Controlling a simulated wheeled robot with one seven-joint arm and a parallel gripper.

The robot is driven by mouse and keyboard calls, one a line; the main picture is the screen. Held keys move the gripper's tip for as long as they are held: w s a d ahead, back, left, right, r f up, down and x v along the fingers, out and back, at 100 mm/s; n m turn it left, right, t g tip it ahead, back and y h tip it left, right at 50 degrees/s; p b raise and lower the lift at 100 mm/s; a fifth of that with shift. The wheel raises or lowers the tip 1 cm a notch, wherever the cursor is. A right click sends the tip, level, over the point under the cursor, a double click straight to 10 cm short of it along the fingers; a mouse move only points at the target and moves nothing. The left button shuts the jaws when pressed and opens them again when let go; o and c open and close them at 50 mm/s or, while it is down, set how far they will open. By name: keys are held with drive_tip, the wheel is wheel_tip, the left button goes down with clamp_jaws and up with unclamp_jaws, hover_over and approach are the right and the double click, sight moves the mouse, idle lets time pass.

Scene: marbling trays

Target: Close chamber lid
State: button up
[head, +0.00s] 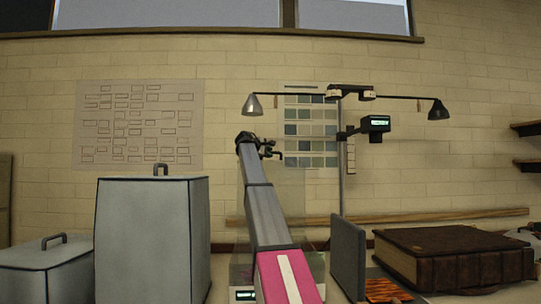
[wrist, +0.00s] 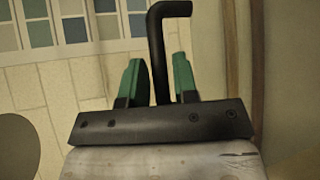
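The chamber is a low case (head: 243,270) with a lit green display at its front, in the lower middle of the head view, partly hidden by my arm. A faint clear panel (head: 290,200) stands upright above it behind my arm; it looks like the raised lid. A black bent bar handle (wrist: 157,45) shows in the wrist view. My gripper (wrist: 157,82) has its two green-padded fingers on either side of this handle, with gaps visible, so it looks open around it. In the head view my gripper (head: 268,148) is small and dark at the panel's top.
Two grey lidded boxes, a tall one (head: 145,240) and a low one (head: 45,275), stand left. A grey upright slab (head: 348,258) and a thick brown book (head: 455,262) stand right. A lamp stand (head: 341,185) rises behind, right of my arm.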

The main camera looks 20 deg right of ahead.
drive_tip(key=v, duration=0.8)
drive_tip(key=shift+s+a, duration=0.25)
drive_tip(key=shift+a, duration=0.05)
drive_tip(key=shift+o, duration=1.4)
drive_tip(key=shift+d, duration=0.1)
drive_tip(key=d+f+n+t+y, duration=0.3)
drive_tip(key=d+f+n+y, duration=0.15)
drive_tip(key=d+y, duration=0.2)
drive_tip(key=s+d+r+n+t+y, duration=0.4)
drive_tip(key=n+t+y, duration=0.1)
drive_tip(key=y, duration=0.4)
drive_tip(key=shift+h, duration=0.25)
drive_tip(key=x, duration=0.9)
drive_tip(key=shift+w+a, duration=0.25)
drive_tip(key=shift+s, duration=0.1)
clamp_jaws()
